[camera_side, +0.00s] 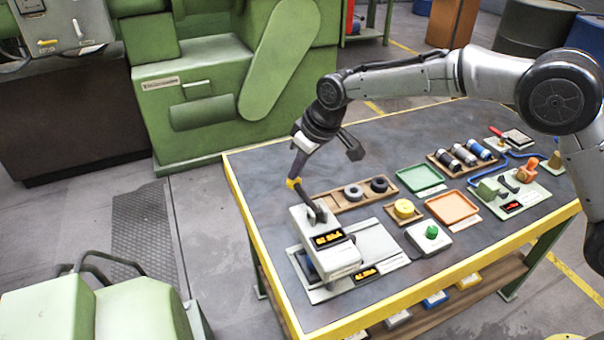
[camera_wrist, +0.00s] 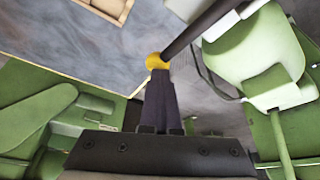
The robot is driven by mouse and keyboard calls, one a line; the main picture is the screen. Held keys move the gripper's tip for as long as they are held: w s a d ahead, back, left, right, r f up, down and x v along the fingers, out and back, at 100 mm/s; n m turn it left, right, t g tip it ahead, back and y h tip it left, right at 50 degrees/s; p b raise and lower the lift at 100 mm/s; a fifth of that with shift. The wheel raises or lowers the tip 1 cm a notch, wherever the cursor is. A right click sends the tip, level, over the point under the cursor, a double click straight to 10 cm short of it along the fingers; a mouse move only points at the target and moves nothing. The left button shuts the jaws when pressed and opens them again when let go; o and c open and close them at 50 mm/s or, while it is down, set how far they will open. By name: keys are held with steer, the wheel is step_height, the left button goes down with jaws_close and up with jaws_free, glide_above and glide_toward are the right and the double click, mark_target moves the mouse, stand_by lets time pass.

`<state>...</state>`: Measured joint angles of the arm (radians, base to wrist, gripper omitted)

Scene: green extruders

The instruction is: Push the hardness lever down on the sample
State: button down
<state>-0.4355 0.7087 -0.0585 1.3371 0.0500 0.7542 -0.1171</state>
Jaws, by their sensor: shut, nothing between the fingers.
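The hardness tester (camera_side: 327,240) is a pale grey box with orange lit displays, standing at the near left of the table. Its black lever (camera_side: 307,200) slants up and left to a yellow knob (camera_side: 291,184). My gripper (camera_side: 297,169) points down with its fingers closed together and empty, and its tips are right at the top of the knob. In the wrist view the fingertips (camera_wrist: 158,78) meet the edge of the yellow knob (camera_wrist: 155,61), and the lever (camera_wrist: 196,30) runs up and right from it. Contact looks likely but is not certain. I cannot make out the sample.
Right of the tester are a wooden tray with dark rings (camera_side: 338,202), a yellow roll (camera_side: 404,208), a box with a green button (camera_side: 431,236), and green (camera_side: 420,178) and orange (camera_side: 452,207) trays. The table's yellow edge (camera_side: 240,205) is close on the left.

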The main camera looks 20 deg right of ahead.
steer(key=shift+s+f, duration=0.1)
steer(key=shift+f, duration=0.05)
steer(key=shift+r, duration=5.05)
